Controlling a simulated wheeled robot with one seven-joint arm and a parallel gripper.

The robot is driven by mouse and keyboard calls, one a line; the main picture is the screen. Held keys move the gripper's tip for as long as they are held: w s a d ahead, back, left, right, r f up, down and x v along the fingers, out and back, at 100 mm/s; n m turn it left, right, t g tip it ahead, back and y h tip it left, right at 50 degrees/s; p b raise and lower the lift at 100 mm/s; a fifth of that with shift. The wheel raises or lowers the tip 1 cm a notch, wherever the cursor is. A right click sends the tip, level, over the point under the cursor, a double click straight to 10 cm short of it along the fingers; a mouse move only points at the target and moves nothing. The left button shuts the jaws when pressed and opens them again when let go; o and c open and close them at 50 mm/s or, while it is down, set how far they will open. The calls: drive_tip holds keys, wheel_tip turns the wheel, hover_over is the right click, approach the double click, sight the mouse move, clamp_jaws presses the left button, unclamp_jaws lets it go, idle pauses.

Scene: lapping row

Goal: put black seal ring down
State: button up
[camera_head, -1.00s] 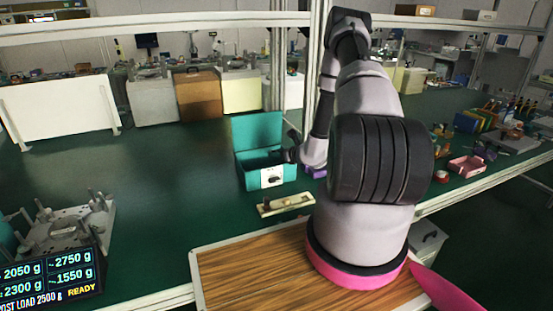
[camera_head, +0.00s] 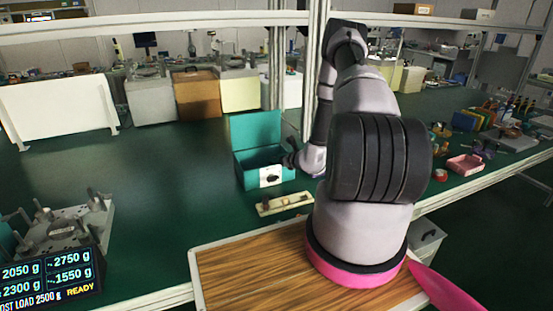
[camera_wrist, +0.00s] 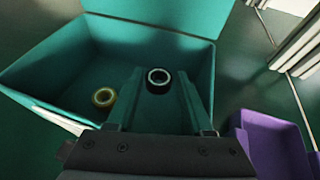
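The black seal ring (camera_wrist: 158,80) lies inside the teal box (camera_wrist: 45,80), near the middle of its floor in the wrist view. My gripper (camera_wrist: 161,72) reaches into the box with its two fingers apart, one on each side of the ring. Thin gaps show between the ring and both fingers. A brass-coloured ring (camera_wrist: 104,97) lies to the left in the same box. In the head view the teal box (camera_head: 257,131) stands with its lid raised and a picture label on its front. My gripper (camera_head: 290,160) is partly hidden there at its right side, and the rings cannot be seen.
A purple bin (camera_wrist: 270,145) stands right of the box. A pale tray with small pegs (camera_head: 285,204) lies in front of it. A metal fixture (camera_head: 65,235) and a weight display (camera_head: 50,280) are at the left. The green bench (camera_head: 150,180) left of the box is clear.

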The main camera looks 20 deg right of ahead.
drive_tip(key=shift+o, duration=0.3)
drive_tip(key=shift+s+a+f, duration=0.15)
drive_tip(key=shift+a+f, duration=0.05)
drive_tip(key=shift+r, duration=0.35)
drive_tip(key=r+v, duration=0.1)
drive_tip(key=v, duration=1.1)
drive_tip(key=s+a+r+n+g+y, duration=0.2)
drive_tip(key=a+r+n+g+y, duration=0.15)
drive_tip(key=a+r+n, duration=0.7)
drive_tip(key=s+a+r+n+g+y, duration=0.25)
drive_tip(key=a+r+n+y, duration=0.35)
drive_tip(key=r, duration=0.9)
drive_tip(key=s+a+r+n+g+h, duration=0.4)
drive_tip(key=s+a+r+n, duration=0.15)
drive_tip(key=s+r, duration=0.35)
drive_tip(key=s+d+r+n+t+h, duration=0.4)
drive_tip(key=s+d+r+n+h, duration=0.2)
drive_tip(key=s, duration=0.4)
wheel_tip(320, 180, up, 2)
drive_tip(key=shift+s+r+n+h, duration=0.15)
drive_tip(key=shift+s+n+h, duration=0.15)
drive_tip(key=shift+n, duration=0.2)
